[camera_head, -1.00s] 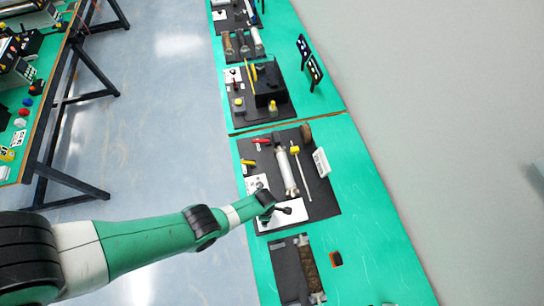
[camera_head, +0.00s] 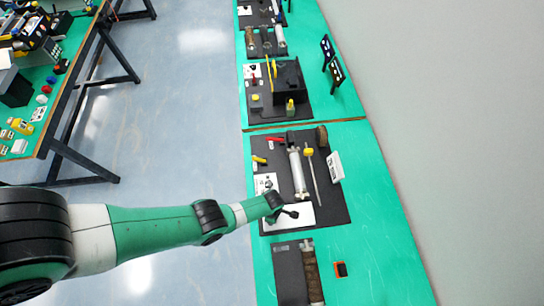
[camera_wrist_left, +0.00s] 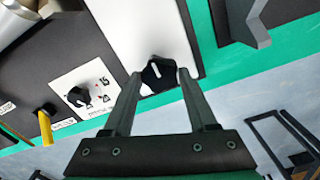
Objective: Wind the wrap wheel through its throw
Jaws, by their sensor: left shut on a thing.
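My left gripper (camera_head: 280,212) reaches in from the left over the near mini-conveyor station on the green bench. In the left wrist view its two fingers (camera_wrist_left: 160,78) are closed around a small black knob (camera_wrist_left: 157,70), apparently the wrap wheel. The knob stands at the edge of a white plate (camera_wrist_left: 140,28); the plate also shows in the head view (camera_head: 300,220). The gripper hides part of the knob, and any mark on it is too small to read. My right gripper is not in view.
A second black knob (camera_wrist_left: 76,97) sits on a printed white card beside the held one, near a yellow handle (camera_wrist_left: 45,127). A pale roller (camera_head: 298,172) and a yellow-topped rod (camera_head: 311,165) lie on the dark panel. A brown roller (camera_head: 312,270) is close by.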

